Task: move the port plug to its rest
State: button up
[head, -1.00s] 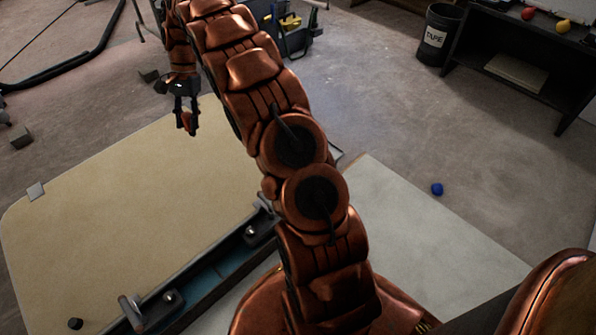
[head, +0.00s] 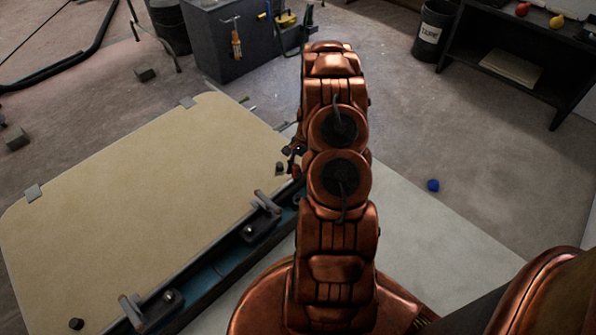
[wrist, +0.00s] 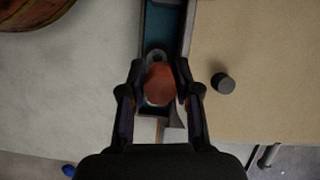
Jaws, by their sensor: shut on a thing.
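My gripper (wrist: 157,100) is shut on a rounded orange-red plug (wrist: 160,82), seen from above in the wrist view. The plug is over the narrow teal channel (wrist: 169,18) beside the tan panel. A grey ring-like fitting (wrist: 154,56) shows just beyond the plug, partly covered by it. I cannot tell whether the plug touches the fitting or the channel. In the head view my gripper (head: 294,157) is mostly hidden behind my arm, near the far end of the channel (head: 205,278).
The tan panel (head: 130,205) lies left of the channel, with dark stubs (wrist: 222,83) on it. Handled brackets (head: 264,203) stand along the channel. A pale board (head: 430,235) lies to the right. A blue ball (head: 433,186) lies on the floor.

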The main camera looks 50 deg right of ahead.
jog(key=shift+s+d+f, duration=0.15)
jog(key=shift+s+f, duration=0.25)
jog(key=shift+s, duration=0.05)
notch_tip(320, 180, down, 10)
jog(key=b, duration=0.3)
dwell(0.4)
jog(key=shift+w+f, duration=0.1)
jog(key=shift+f, duration=0.55)
jog(key=shift+f, duration=1.05)
jog(key=shift+f, duration=0.7)
jog(key=o, duration=1.1)
jog(key=shift+o, duration=0.2)
jog(key=shift+r, duration=0.15)
